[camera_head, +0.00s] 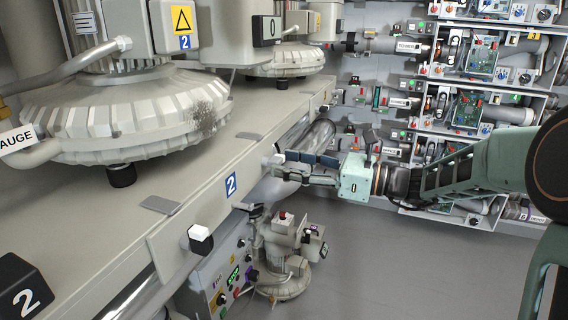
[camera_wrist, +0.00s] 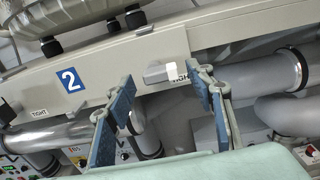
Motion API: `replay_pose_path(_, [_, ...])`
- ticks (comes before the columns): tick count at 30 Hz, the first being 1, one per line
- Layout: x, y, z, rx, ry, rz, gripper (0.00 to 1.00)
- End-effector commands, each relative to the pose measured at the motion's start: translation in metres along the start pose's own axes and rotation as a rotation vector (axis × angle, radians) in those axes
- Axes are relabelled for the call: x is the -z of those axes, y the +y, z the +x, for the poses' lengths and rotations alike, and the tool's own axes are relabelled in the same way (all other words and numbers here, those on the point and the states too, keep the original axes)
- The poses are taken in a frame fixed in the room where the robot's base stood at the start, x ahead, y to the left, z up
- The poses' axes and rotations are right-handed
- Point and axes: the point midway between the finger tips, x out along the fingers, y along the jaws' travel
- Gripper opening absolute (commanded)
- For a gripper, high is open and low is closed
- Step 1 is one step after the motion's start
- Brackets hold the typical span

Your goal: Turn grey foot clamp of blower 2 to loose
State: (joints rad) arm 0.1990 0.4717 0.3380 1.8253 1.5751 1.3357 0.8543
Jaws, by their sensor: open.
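The grey foot clamp (camera_wrist: 158,74) is a small grey lever with a white end, on the pale beam's front face beside the blue 2 label (camera_wrist: 70,79). A partly hidden TIGHT label is at its right, by the white end. My gripper (camera_wrist: 162,84) is open, its blue-padded fingers on either side of the clamp in the wrist view. No contact shows, and the depth gap cannot be told. In the head view my gripper (camera_head: 281,164) is at the beam's front, its fingertips by the clamp. Blower 2 (camera_head: 140,118) stands on the beam above.
A black clamp with a white end (camera_head: 200,238) sits farther left on the beam. Large grey pipes (camera_wrist: 262,76) run behind and below. A small pump unit (camera_head: 284,255) stands on the floor below. Racks of electronics (camera_head: 478,75) stand at the back right. The grey floor at front is clear.

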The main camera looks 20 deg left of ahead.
Motion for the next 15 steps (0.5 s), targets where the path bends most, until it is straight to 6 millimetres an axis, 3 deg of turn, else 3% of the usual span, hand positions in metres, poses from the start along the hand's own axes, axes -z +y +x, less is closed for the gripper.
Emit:
replay_pose_path(6, [0.000,0.000,0.015,0.001,0.000,0.000,0.49])
replay_pose_path(14, [0.000,0.000,0.016,0.001,0.000,-0.001,0.49])
replay_pose_path(15, [0.000,0.000,0.016,0.001,0.000,-0.001,0.45])
